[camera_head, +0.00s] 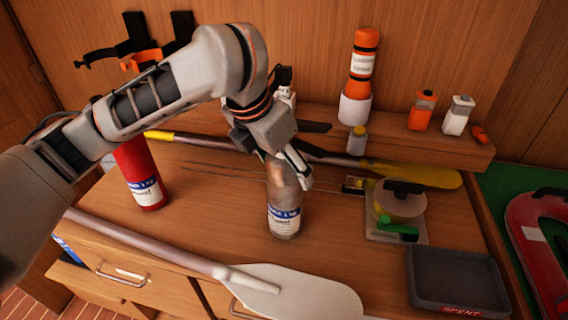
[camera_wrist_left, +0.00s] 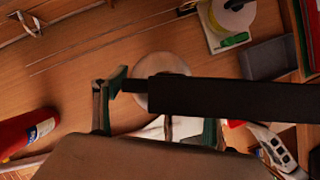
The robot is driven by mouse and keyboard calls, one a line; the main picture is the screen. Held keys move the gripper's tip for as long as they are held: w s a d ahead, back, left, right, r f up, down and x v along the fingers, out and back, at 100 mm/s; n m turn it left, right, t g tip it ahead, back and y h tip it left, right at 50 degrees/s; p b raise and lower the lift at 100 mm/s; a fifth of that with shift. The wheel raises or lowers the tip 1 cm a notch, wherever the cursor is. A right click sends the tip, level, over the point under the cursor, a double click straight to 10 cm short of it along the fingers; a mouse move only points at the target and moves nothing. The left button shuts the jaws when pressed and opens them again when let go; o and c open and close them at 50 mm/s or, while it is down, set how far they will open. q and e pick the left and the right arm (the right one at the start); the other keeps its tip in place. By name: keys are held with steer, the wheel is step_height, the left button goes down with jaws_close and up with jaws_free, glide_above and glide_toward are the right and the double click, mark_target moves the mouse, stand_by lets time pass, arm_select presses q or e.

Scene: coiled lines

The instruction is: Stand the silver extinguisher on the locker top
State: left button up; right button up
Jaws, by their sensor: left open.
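The silver extinguisher (camera_head: 285,208) is upright over the wooden locker top (camera_head: 230,215), its base apparently resting on it, in the head view. Its label faces me. My left gripper (camera_head: 288,165) is open at its upper end, with a finger in front of its neck. The gripper and wrist hide the top and valve. In the left wrist view, part of the extinguisher's round silver body (camera_wrist_left: 160,72) shows beyond the open fingers (camera_wrist_left: 160,108), partly behind a dark bar. Whether the fingers touch it is unclear. My right gripper does not show.
A red extinguisher (camera_head: 143,178) stands left, beneath my arm. A paddle (camera_head: 295,290) crosses the front; a yellow-bladed one (camera_head: 415,173) lies behind. A yellow reel (camera_head: 398,203) and a dark "SPENT" tray (camera_head: 455,280) are right. Bottles line the back shelf (camera_head: 400,142).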

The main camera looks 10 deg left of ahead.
arm_select(q)
steer(key=shift+r, duration=0.1)
steer(key=p+v, duration=0.2)
steer(key=v, duration=1)
